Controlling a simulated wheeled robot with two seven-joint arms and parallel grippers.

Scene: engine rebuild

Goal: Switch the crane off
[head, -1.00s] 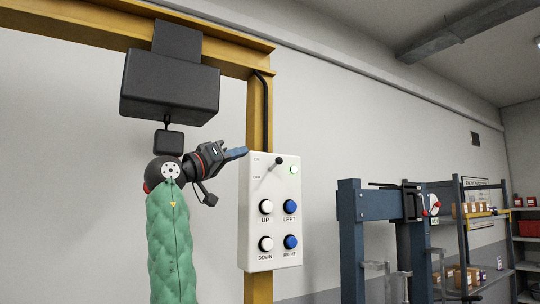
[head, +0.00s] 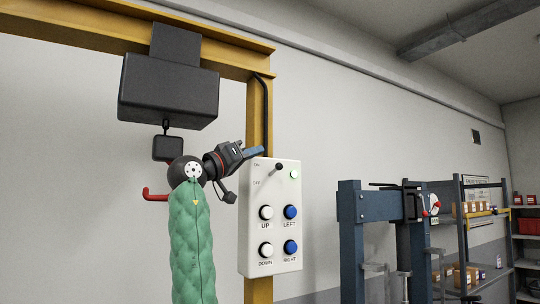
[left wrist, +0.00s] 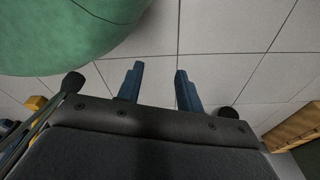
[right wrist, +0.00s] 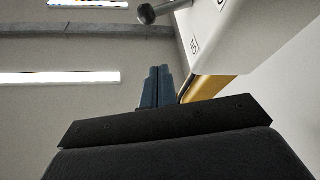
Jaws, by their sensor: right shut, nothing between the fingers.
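The white control box (head: 270,225) hangs in front of the yellow post in the head view. Its dark lever (head: 279,167) sits at the top beside the ON and OFF marks, with its knob near the ON level. A green lamp (head: 295,174) right of it looks lit. My right gripper (head: 261,150) is shut and empty at the box's upper left corner, left of and slightly above the lever. In the right wrist view its fingers (right wrist: 155,88) are together, apart from the lever knob (right wrist: 147,14). My left gripper (left wrist: 157,72) is open and empty above the tiled floor.
White UP and DOWN buttons and blue LEFT and RIGHT buttons (head: 290,212) sit below the lever. A black hoist (head: 168,90) hangs from the yellow crane beam (head: 90,28). A blue press frame (head: 350,240) and shelves stand to the right.

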